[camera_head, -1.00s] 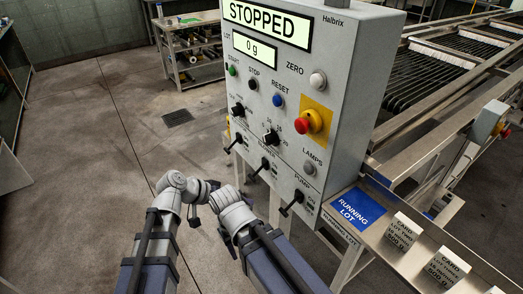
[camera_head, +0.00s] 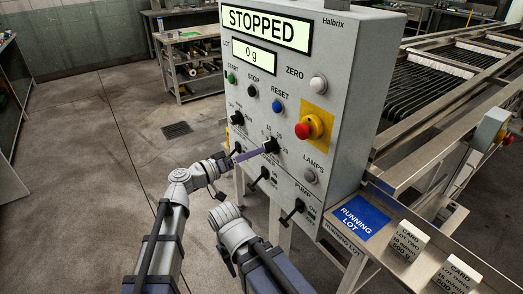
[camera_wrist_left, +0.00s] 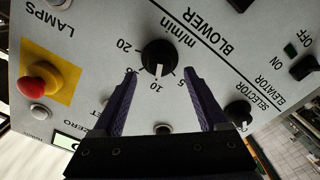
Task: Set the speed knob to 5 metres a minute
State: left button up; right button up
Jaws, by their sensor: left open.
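The speed knob (camera_head: 270,146) is a round black knob on the grey panel, marked m/min. In the left wrist view the knob (camera_wrist_left: 158,57) has a white pointer mark that points at or close to 10; the 5 is printed beside it, to the right in that view. My left gripper (camera_head: 257,152) reaches the panel with its purple fingers at the knob. In the left wrist view the open left gripper (camera_wrist_left: 160,76) has one finger on each side below the knob, apart from it. My right gripper is hidden; only my right arm shows.
A selector knob (camera_head: 237,118) sits up and left of the speed knob. The red emergency button (camera_head: 303,130) stands out to its right. Switches, including the pump switch (camera_head: 292,210), stick out below. The display (camera_head: 266,27) reads STOPPED.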

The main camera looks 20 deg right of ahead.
aim_at(269, 147)
pick_arm(q)
jog(key=shift+x, duration=2)
grip_shut()
